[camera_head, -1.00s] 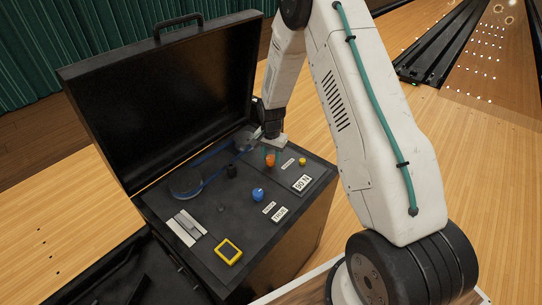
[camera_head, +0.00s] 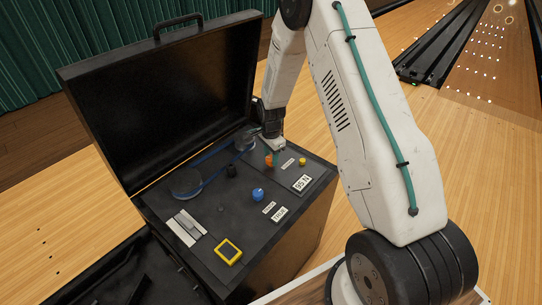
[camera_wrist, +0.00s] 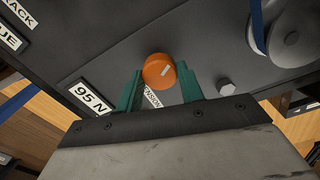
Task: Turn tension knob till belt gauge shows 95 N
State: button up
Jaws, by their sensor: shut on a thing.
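The orange tension knob (camera_wrist: 158,71) sits between the two teal fingers of my gripper (camera_wrist: 160,78), which is shut on it. The belt gauge (camera_wrist: 92,97) next to the knob reads 95 N in the wrist view. In the head view, my gripper (camera_head: 272,150) reaches down over the orange knob (camera_head: 269,160), and the gauge (camera_head: 302,184) is at the panel's right.
A blue knob (camera_head: 257,195) with a TRACK label and a TRUE readout (camera_head: 280,214) is nearer. A yellow button (camera_head: 302,162) lies right of the orange knob. Belt pulleys (camera_head: 186,182) are at left. The open lid (camera_head: 165,100) stands upright behind the panel.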

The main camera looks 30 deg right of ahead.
jog(key=o, duration=1)
jog(key=shift+a, duration=0.1)
notch_tip(320, 180, up, 8)
jog(key=shift+f, duration=0.1)
